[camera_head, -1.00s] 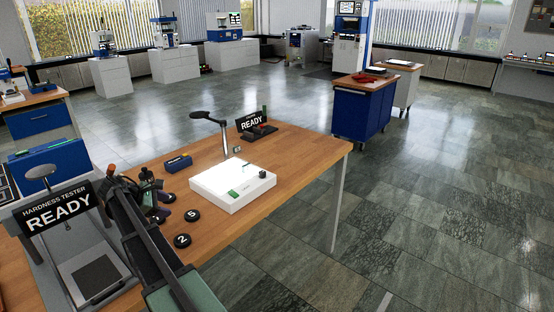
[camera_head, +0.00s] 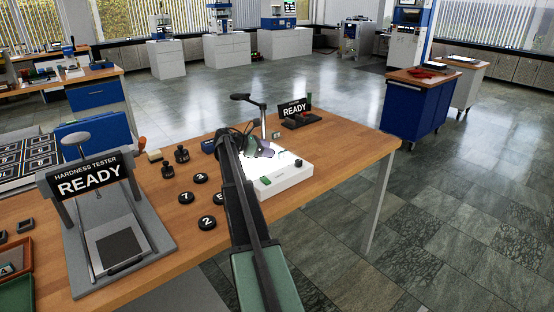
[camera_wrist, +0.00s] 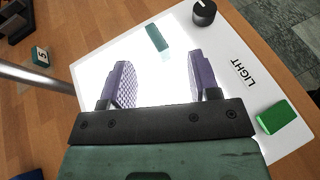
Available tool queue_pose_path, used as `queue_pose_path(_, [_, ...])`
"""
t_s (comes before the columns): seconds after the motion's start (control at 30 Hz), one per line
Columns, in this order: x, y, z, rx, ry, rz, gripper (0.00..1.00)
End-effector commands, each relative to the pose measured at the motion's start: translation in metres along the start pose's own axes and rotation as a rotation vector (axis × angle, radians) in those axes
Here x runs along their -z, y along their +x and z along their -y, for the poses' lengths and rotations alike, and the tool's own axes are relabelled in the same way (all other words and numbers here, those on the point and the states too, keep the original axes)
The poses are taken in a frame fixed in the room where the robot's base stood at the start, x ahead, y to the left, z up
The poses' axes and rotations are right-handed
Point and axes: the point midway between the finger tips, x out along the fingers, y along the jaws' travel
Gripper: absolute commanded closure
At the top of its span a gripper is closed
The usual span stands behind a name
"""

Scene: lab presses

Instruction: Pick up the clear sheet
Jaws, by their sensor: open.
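My gripper (camera_wrist: 158,72) is open, its two purple ridged fingers apart over the glowing top of a white light box (camera_wrist: 85,70). In the head view my gripper (camera_head: 262,150) is at the back left of the light box (camera_head: 288,180). A small teal see-through strip (camera_wrist: 157,38) lies on the lit surface, ahead of the fingertips and between their lines. A fainter pale patch adjoins its lower end. It looks like the clear sheet, but glare hides its full outline. Nothing shows between the fingers.
A black knob (camera_wrist: 204,13) and a green block (camera_wrist: 272,117) are on the box's right side. A metal post (camera_wrist: 38,76) stands left. Numbered black discs (camera_head: 207,223) and the hardness tester (camera_head: 160,232) are on the wooden table. The table's front right is clear.

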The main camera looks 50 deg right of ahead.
Motion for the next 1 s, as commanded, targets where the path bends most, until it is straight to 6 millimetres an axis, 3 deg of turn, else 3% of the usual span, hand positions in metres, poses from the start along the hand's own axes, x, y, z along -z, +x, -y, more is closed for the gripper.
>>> queue_pose_path(0.17, [0.001,0.007,0.000,-0.001,0.000,-0.001,0.44])
queue_pose_path(0.43, [0.006,0.053,-0.002,0.000,0.002,-0.001,0.44])
queue_pose_path(0.67, [0.002,0.056,-0.002,-0.001,0.001,-0.001,0.44])
queue_pose_path(1.0, [0.003,0.056,-0.002,-0.001,0.001,-0.001,0.94])
